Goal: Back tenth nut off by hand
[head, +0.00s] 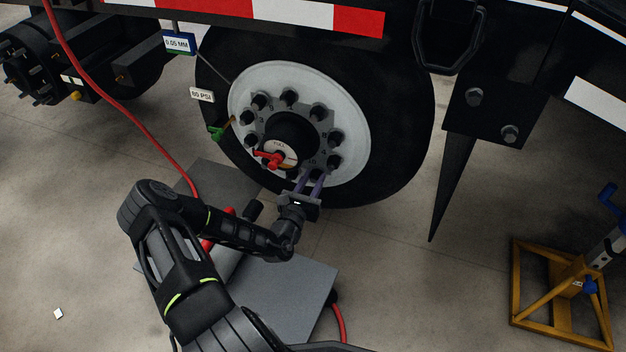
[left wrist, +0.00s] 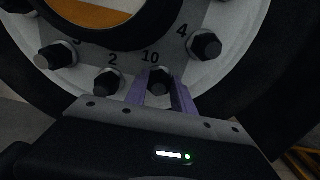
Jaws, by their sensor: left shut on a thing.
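The trailer wheel (head: 347,95) has a white rim with a ring of dark nuts around a black hub (head: 290,131). In the left wrist view the tenth nut (left wrist: 160,80) sits below the printed number 10, between the purple fingers of my left gripper (left wrist: 161,95). My left gripper (head: 312,184) reaches the bottom of the nut ring and is shut on that nut, which is still at the rim. In the head view the fingers largely hide this nut. Neighbouring nuts by the numbers 2 (left wrist: 108,83) and 4 (left wrist: 205,46) stand clear of the fingers. My right gripper does not show.
A red-handled piece (head: 268,158) is on the hub face. A red hose (head: 120,112) hangs at left. Grey plates (head: 290,290) lie on the floor below my arm. A yellow jack stand (head: 560,290) stands at right. A black pointed flap (head: 452,185) hangs right of the tyre.

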